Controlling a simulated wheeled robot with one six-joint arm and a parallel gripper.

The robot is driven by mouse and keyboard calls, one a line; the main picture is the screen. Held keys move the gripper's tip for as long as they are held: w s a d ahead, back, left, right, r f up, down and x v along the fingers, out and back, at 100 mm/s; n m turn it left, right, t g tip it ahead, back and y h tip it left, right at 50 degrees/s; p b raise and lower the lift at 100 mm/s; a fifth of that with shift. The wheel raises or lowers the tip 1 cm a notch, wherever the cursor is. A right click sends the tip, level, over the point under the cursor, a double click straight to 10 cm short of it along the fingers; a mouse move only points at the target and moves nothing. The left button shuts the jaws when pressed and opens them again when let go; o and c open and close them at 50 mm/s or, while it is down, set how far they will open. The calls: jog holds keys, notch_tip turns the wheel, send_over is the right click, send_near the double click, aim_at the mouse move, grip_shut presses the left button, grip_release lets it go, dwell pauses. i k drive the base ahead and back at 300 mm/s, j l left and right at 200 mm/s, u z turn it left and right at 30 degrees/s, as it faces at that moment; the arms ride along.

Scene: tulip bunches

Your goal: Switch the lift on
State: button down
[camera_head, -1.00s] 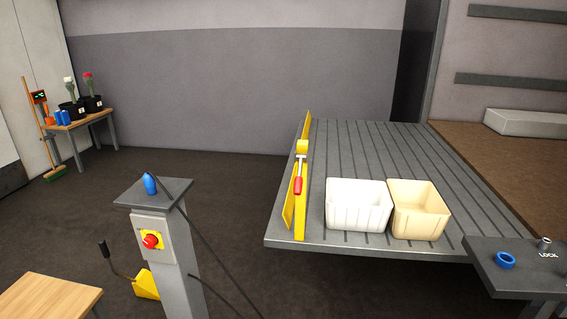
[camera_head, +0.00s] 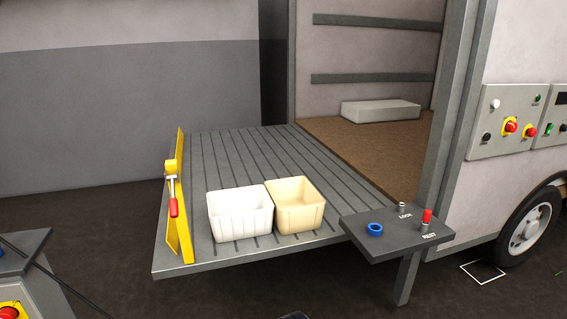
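The lift platform (camera_head: 215,165) is a grey ribbed deck, level behind the vehicle body. A grey control panel (camera_head: 485,148) is on the vehicle's side wall at the right. A second panel (camera_head: 551,142) is cut off by the right edge. My gripper is not recognisable in view; only a small dark shape shows at the bottom edge.
A white crate (camera_head: 240,222) and a cream crate (camera_head: 298,213) stand on the platform beside a yellow barrier (camera_head: 183,205). A grey stand (camera_head: 385,242) with a blue ring (camera_head: 375,230) and a red-topped pin (camera_head: 427,216) juts before the panel. A pedestal (camera_head: 22,250) stands lower left.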

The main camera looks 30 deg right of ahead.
aim_at(511, 126)
jog(key=z, duration=2.25)
